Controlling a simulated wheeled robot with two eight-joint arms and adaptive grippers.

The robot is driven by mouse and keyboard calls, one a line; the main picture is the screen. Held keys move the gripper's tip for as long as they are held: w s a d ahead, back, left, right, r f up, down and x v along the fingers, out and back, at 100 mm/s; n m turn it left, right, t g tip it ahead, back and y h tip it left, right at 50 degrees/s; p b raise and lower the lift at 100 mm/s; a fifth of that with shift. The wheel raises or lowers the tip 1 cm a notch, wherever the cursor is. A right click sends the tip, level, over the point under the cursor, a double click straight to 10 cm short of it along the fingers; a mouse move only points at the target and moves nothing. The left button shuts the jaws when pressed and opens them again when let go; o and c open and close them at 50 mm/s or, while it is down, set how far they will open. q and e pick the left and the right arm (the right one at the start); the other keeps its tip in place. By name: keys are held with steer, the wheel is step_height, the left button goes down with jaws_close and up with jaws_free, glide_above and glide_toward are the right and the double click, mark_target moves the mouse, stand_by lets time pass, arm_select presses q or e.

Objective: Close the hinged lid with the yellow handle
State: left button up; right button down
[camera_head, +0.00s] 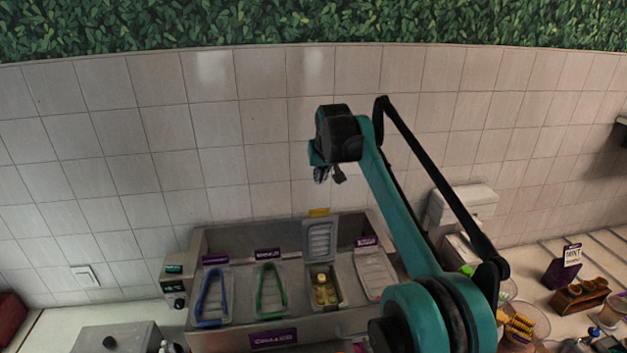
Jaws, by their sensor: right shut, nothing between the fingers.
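The hinged lid (320,241) stands open and upright at the back of one compartment of the steel topping unit. Its yellow handle (319,213) is at the lid's top edge. The open compartment (325,288) below it holds pale yellow pieces. My right gripper (329,175) is shut and empty, high above the lid and in front of the tiled wall, apart from the handle in the picture. Its arm comes in from the lower right. My left gripper is not in view.
A blue pair of tongs (211,297) and a green pair (270,290) lie on closed lids to the left. Another closed lid (376,275) is to the right. A purple mint box (562,270) and several containers stand on the right counter. The tiled wall is close behind.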

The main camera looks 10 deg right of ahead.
steer(key=shift+w+f+p, duration=0.2)
steer(key=shift+f+p, duration=0.25)
steer(key=shift+f, duration=1.85)
steer(key=shift+w+f+p, duration=0.2)
steer(key=shift+f+p, duration=0.25)
steer(key=shift+f, duration=1.8)
steer(key=shift+w+f, duration=0.1)
steer(key=shift+w, duration=0.05)
steer(key=shift+s, duration=0.2)
